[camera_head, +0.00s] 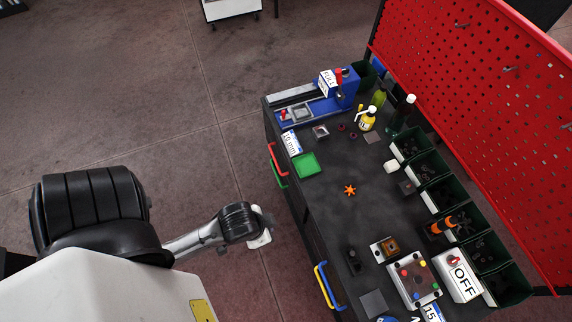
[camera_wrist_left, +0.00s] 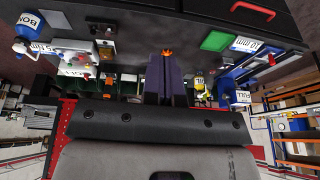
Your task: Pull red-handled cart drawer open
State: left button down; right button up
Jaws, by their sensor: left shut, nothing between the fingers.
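The dark cart (camera_head: 312,208) stands right of centre in the head view, with handles on its near side. The red handle (camera_head: 277,158) is toward the cart's far end; it also shows at the top right of the wrist view (camera_wrist_left: 253,10), on a dark drawer front (camera_wrist_left: 205,12). The drawer looks shut. My left gripper (camera_head: 262,238) is apart from the cart, left of its handle side and nearer to me than the red handle. Its fingers (camera_wrist_left: 166,76) are shut with nothing between them. My right gripper is in neither view.
Blue and yellow handles (camera_head: 324,287) are nearer. The floor left of the cart is clear.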

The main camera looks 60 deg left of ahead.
pick_arm(q)
jog(key=shift+a, duration=0.3)
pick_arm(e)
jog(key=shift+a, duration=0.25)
